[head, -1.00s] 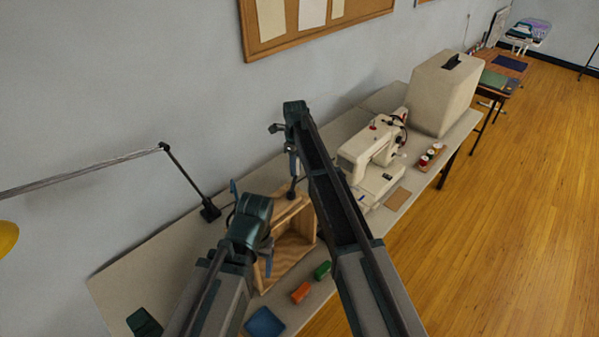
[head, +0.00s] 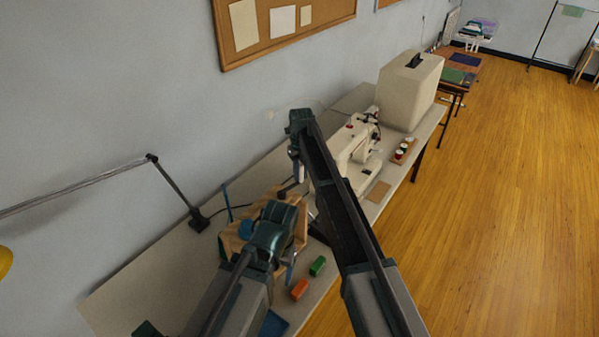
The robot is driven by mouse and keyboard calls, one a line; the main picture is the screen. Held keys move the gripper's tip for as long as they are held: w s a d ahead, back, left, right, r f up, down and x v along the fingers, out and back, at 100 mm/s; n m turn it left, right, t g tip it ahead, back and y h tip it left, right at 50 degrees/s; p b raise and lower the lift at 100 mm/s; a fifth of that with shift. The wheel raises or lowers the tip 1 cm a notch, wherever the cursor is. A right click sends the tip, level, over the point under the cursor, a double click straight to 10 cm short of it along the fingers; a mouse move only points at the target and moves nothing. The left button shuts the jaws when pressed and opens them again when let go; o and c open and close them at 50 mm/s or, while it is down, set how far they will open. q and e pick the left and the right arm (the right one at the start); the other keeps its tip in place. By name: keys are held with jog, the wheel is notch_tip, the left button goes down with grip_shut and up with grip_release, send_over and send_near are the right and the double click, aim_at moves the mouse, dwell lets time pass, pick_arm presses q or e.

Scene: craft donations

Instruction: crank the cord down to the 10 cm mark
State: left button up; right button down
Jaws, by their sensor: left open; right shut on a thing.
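A wooden frame (head: 232,243) stands on the table, partly hidden behind my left arm. A blue round part (head: 247,229) shows in it, and a thin blue upright (head: 228,204) rises at its left. My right gripper (head: 296,175) points down at the frame's far right side and is shut on what looks like the crank handle (head: 288,192); the grip itself is small and dark. My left gripper (head: 288,268) is open and empty-looking in front of the frame; its fingers are partly hidden. The cord and the 10 cm mark cannot be made out.
A green block (head: 317,266) and an orange block (head: 299,290) lie near the table's front edge. A sewing machine (head: 352,148), a spool rack (head: 403,151) and a beige case (head: 411,90) stand to the right.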

jog(key=shift+s+d+m, duration=0.25)
jog(key=shift+m, duration=0.25)
jog(key=shift+s, duration=0.1)
jog(key=c, duration=0.7)
grip_release()
jog(key=shift+r, duration=0.1)
notch_tip(320, 180, up, 14)
jog(key=p, duration=1.4)
jog(key=shift+f, duration=0.2)
